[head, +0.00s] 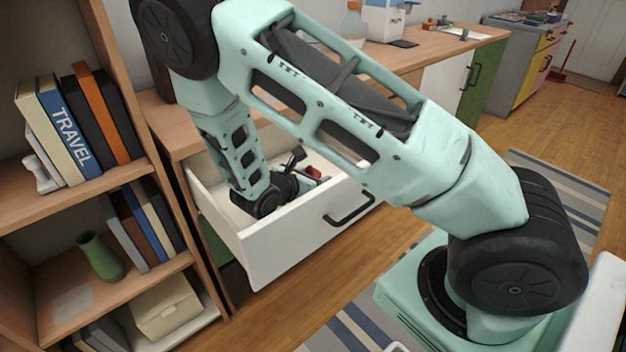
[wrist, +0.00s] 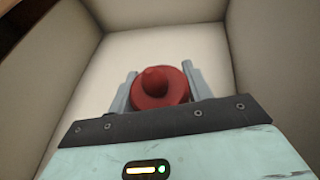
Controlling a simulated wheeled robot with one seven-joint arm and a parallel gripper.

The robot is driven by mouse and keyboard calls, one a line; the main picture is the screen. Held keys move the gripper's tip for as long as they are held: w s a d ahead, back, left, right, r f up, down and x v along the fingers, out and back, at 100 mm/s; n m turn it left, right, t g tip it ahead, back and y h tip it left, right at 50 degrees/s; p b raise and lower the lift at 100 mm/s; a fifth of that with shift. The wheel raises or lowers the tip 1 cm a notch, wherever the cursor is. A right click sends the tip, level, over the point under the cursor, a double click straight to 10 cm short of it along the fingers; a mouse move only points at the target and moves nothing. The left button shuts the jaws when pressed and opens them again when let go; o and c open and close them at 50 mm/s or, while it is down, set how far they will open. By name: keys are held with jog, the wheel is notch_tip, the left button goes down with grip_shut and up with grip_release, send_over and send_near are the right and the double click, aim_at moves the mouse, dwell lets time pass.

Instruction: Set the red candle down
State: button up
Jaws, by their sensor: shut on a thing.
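The red candle (wrist: 160,88) is between the two fingers of my gripper (wrist: 159,90) in the wrist view, and the gripper is shut on it. The white floor of an open drawer lies under the candle, with the drawer's walls around it. I cannot tell whether the candle touches the drawer floor. In the head view my gripper (head: 300,180) is down inside the open white drawer (head: 300,235). A small red part of the candle (head: 312,172) shows there beside the gripper; the rest is hidden by the gripper and drawer front.
The drawer front has a black handle (head: 349,208). A wooden shelf with books (head: 68,135), a green vase (head: 100,256) and a box (head: 165,305) stands close on the left. A wooden counter (head: 430,55) runs behind the drawer. Wooden floor lies open at the right.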

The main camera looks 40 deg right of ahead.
jog(key=shift+f, duration=0.25)
jog(key=o, duration=1.1)
jog(key=shift+o, duration=0.2)
jog(key=shift+a+r, duration=0.1)
jog(key=shift+r, duration=0.05)
jog(key=p+v, duration=0.1)
jog(key=v, duration=0.6)
jog(key=shift+s+a, duration=0.15)
